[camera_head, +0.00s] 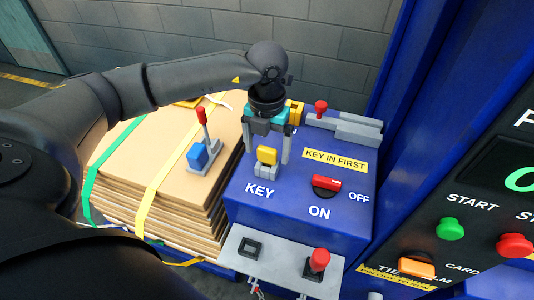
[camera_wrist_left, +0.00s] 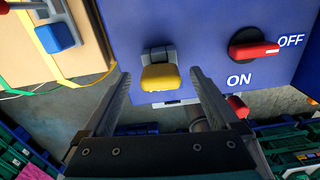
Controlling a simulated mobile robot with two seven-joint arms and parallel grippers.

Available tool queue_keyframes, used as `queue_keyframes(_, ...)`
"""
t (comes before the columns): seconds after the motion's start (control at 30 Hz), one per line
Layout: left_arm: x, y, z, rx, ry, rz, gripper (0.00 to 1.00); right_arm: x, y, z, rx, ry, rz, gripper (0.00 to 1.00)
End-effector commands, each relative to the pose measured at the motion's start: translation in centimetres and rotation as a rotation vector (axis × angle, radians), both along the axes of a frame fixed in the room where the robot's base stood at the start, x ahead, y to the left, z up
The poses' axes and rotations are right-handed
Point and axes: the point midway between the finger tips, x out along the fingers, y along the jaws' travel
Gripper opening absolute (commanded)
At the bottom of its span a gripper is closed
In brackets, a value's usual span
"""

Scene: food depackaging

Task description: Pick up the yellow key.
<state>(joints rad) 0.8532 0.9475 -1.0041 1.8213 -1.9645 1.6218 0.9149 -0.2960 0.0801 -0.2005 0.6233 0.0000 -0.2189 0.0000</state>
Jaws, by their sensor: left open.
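The yellow key (camera_head: 267,155) stands in a grey holder (camera_head: 266,171) on top of the blue control box, above the word KEY. My left gripper (camera_head: 268,158) is open over it, with one finger on each side of the key in the head view. In the left wrist view the yellow key (camera_wrist_left: 160,77) lies ahead between the two open fingers (camera_wrist_left: 161,82), with gaps on both sides. No contact with the key shows. My right gripper is not in view.
A red switch (camera_head: 326,183) marked ON and OFF sits right of the key on the blue box (camera_head: 290,215). A red-handled lever with a blue block (camera_head: 198,154) stands on stacked cardboard (camera_head: 170,170) at left. A grey shelf (camera_head: 280,262) is in front.

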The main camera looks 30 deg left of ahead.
Motion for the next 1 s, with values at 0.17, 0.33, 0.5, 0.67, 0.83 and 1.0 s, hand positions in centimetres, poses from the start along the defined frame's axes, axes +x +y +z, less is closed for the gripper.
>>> queue_keyframes(0.17,0.00,-0.02,-0.21,0.000,0.000,-0.001,0.95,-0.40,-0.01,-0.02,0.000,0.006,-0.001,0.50)
queue_keyframes(0.33,0.00,-0.04,-0.19,0.000,0.000,-0.001,0.83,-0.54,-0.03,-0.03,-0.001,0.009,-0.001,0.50)
queue_keyframes(0.5,0.01,-0.05,-0.17,0.000,0.000,-0.001,0.64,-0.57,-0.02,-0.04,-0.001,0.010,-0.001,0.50)
queue_keyframes(0.67,0.01,-0.05,-0.16,0.000,0.000,-0.001,0.46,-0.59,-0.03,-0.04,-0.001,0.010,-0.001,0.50)
queue_keyframes(0.83,0.01,-0.05,-0.15,0.000,0.000,-0.001,0.26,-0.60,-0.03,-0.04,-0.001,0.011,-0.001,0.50)
queue_keyframes(1.0,0.01,-0.05,-0.15,0.000,0.000,-0.001,0.07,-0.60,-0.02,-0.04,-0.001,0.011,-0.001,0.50)
